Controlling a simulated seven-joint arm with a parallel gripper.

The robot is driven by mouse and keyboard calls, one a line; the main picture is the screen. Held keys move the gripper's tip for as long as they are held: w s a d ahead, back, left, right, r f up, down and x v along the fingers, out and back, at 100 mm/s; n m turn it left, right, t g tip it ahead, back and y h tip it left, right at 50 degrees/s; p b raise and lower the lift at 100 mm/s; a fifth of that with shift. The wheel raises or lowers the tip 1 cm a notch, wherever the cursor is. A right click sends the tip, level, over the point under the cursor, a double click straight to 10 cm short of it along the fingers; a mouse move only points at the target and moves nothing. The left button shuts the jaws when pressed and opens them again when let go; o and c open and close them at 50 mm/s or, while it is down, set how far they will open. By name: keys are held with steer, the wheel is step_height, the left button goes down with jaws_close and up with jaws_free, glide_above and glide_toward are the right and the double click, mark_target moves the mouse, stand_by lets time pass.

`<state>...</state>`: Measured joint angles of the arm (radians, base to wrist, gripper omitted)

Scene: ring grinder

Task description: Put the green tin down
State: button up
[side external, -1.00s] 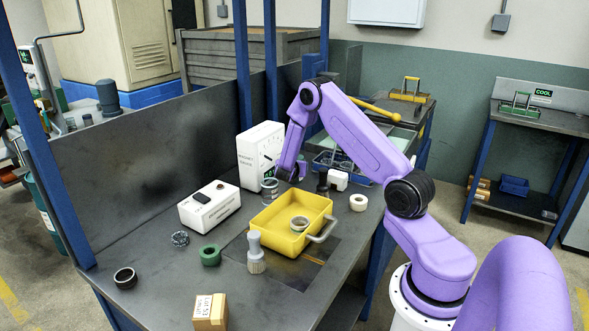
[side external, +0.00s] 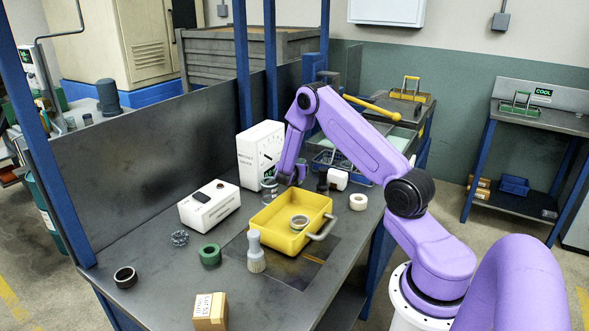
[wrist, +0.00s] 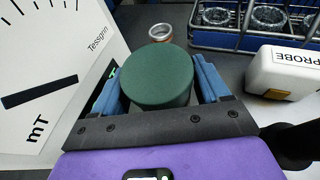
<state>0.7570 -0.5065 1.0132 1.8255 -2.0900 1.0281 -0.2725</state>
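The green tin (wrist: 158,78) shows in the wrist view as a dark green round lid between the two blue fingers of my gripper (wrist: 159,90). The fingers sit against both its sides. The wrist view does not show whether its underside touches the table. In the side view my gripper (side external: 284,181) is low beside the white gauge box, behind the yellow tray. The tin cannot be made out clearly there.
The white gauge (wrist: 45,75) stands close on the left and the white probe box (wrist: 285,73) on the right. A metal ring (wrist: 161,33) and a blue rack (wrist: 225,43) lie beyond. The yellow tray (side external: 270,238) holds a ring. A green ring (side external: 210,255) lies farther left.

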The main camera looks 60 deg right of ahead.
steer(key=shift+o, duration=0.8)
steer(key=shift+s+a+f, duration=0.25)
steer(key=shift+s+f, duration=0.05)
steer(key=shift+f, duration=0.3)
steer(key=shift+r, duration=0.5)
steer(key=s+a+r+m, duration=0.1)
steer(key=s+a+r, duration=0.15)
steer(key=a, duration=0.35)
steer(key=s+a+r+m+g+y, duration=0.1)
steer(key=s+a+r, duration=0.1)
steer(key=a+r, duration=0.25)
steer(key=s+a+r+m, duration=0.1)
steer(key=s+a+r, duration=0.2)
steer(key=a, duration=0.3)
steer(key=s+a+r+m+g+y, duration=0.2)
steer(key=s+a+y, duration=0.4)
steer(key=s+a, duration=0.5)
steer(key=s+a+r+m+g+y, duration=0.2)
steer(key=s+a+m+y, duration=0.2)
steer(key=s+a, duration=0.8)
steer(key=s+y, duration=0.2)
steer(key=s, duration=0.3)
steer(key=shift+a+r+m, duration=0.15)
steer(key=shift+a+m, duration=0.15)
steer(key=shift+m, duration=0.1)
